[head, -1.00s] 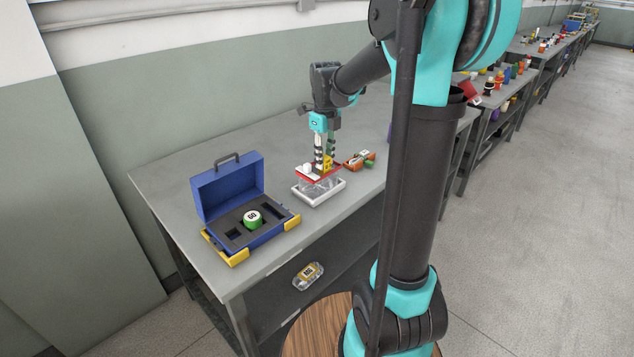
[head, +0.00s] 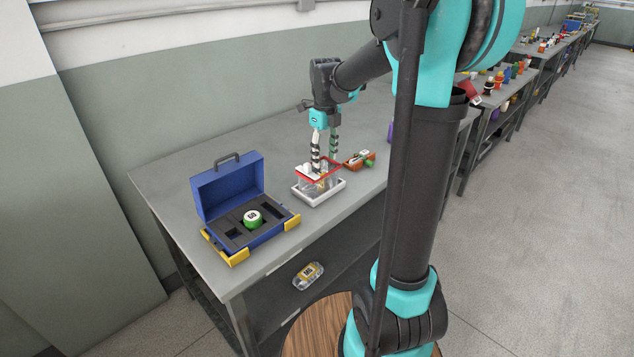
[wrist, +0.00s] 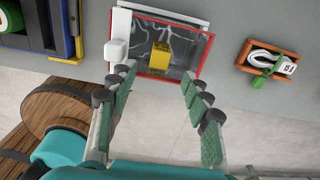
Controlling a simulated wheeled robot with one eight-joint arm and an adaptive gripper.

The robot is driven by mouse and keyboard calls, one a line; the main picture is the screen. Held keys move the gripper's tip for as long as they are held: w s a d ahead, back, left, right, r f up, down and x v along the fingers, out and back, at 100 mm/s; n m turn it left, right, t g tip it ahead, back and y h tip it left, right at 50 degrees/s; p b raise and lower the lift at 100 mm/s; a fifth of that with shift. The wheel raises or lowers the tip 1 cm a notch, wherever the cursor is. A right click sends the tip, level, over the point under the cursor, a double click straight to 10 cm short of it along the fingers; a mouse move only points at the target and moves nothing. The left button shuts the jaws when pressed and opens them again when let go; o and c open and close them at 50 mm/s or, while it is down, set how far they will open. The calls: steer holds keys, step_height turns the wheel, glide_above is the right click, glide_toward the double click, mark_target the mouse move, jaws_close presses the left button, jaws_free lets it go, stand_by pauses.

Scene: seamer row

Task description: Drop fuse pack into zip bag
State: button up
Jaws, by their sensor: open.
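The zip bag is clear with a red rim (head: 334,165) and a white slider, and it stands open in a white tray (head: 326,196). It also shows in the wrist view, where its red rim (wrist: 207,55) faces me. The yellow fuse pack (wrist: 160,54) lies inside the bag; in the head view it is a small yellow patch (head: 320,185) behind the clear wall. My gripper (head: 324,158) is above the bag mouth, open and empty. In the wrist view its fingers (wrist: 158,76) are spread wide, apart from the fuse pack.
A blue toolbox (head: 226,190) with a raised lid stands left of the bag, a green round item (head: 253,218) in its foam. A small orange crate (head: 346,162) with a few items is close on the right. A clear pack (head: 308,275) lies on the lower shelf. The rear tabletop is clear.

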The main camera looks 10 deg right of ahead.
step_height(320, 180, up, 11)
stand_by(0.3)
steer(key=shift+f, duration=0.1)
steer(key=s+d+f+n+t, duration=0.2)
steer(key=s+f+n, duration=0.9)
steer(key=n, duration=0.3)
steer(key=s+d+f+n+t, duration=0.2)
steer(key=s+f+n, duration=0.9)
steer(key=f+n, duration=0.2)
steer(key=shift+n, duration=0.9)
